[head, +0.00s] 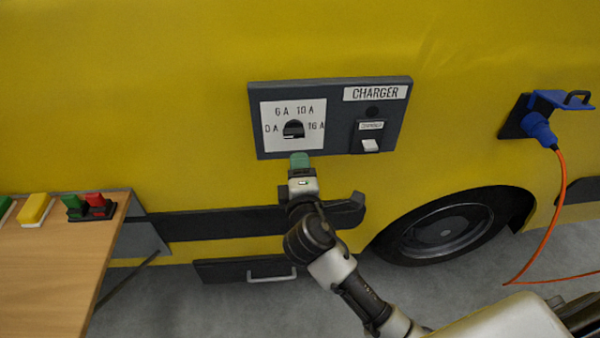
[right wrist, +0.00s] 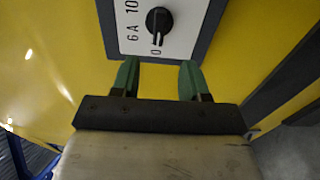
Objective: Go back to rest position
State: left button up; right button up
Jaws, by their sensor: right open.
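My right gripper (head: 300,160) is in front of the lower edge of the dark charger panel (head: 335,140) on the yellow vehicle. In the right wrist view its two green fingers (right wrist: 158,78) stand apart with nothing between them. The black rotary knob (right wrist: 158,22) lies beyond the fingertips, clear of them, and its ridge lines up with the 0 mark. In the head view the knob (head: 293,129) sits on the white dial plate (head: 278,108) marked 0 A, 6 A, 10 A and 16 A. My left gripper is not in view.
A wooden table (head: 60,260) at the left carries a yellow block (head: 35,210) and a green and red switch box. A white rocker switch (head: 370,145) is on the panel. At right a blue plug (head: 540,130) with an orange cable (head: 553,220) is in its socket.

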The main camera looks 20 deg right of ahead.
jog(key=shift+s, duration=0.2)
dwell(0.3)
jog(key=s+d+f+m+g+y, duration=0.1)
jog(key=s+f+g, duration=0.2)
jog(key=f, duration=0.9)
jog(key=s+f+m+g+y, duration=0.1)
jog(key=s+f+m+g, duration=0.2)
jog(key=f, duration=0.9)
jog(key=s+d+f+g+y, duration=0.1)
jog(key=s+f+g, duration=0.25)
jog(key=f, duration=0.85)
jog(key=s+d+f+m+g, duration=0.1)
jog(key=s+f+m+g, duration=0.1)
jog(key=s+f, duration=0.4)
jog(key=s+d+f+m+g, duration=0.2)
jog(key=s+f+m, duration=0.2)
jog(key=s, duration=1.3)
jog(key=s+d+f+m+g+y, duration=0.1)
jog(key=s+d+f+m+g, duration=0.1)
jog(key=s+f, duration=0.8)
jog(key=shift+s+d+m+g, duration=0.2)
jog(key=shift+s+m+g, duration=0.4)
jog(key=shift+s, duration=0.45)
